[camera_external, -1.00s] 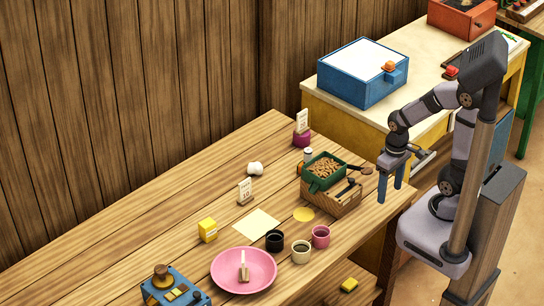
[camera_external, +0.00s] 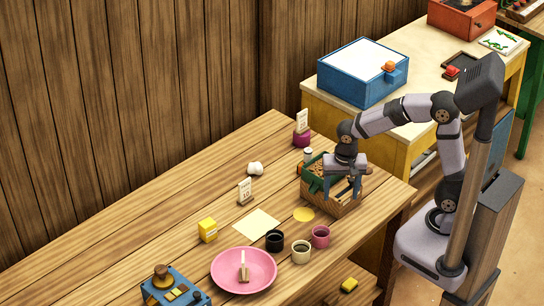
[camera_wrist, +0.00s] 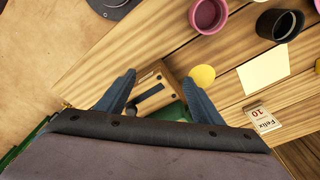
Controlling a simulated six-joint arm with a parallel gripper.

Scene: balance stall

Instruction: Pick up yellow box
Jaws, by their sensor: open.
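A yellow box (camera_external: 208,230) stands on the wooden table, left of the cream paper sheet and behind the pink plate. Another small yellow block (camera_external: 349,285) lies lower down, below the table's front edge. My gripper (camera_external: 341,190) is open, over the wooden crate (camera_external: 345,208) on the table's right part. In the wrist view my gripper's two blue fingers (camera_wrist: 160,95) are apart, with part of the crate (camera_wrist: 153,100) showing between them.
A pink plate (camera_external: 243,287), black cup (camera_external: 274,240), cream cup (camera_external: 301,251) and pink cup (camera_external: 321,237) stand along the front. A blue device (camera_external: 175,291) is at front left.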

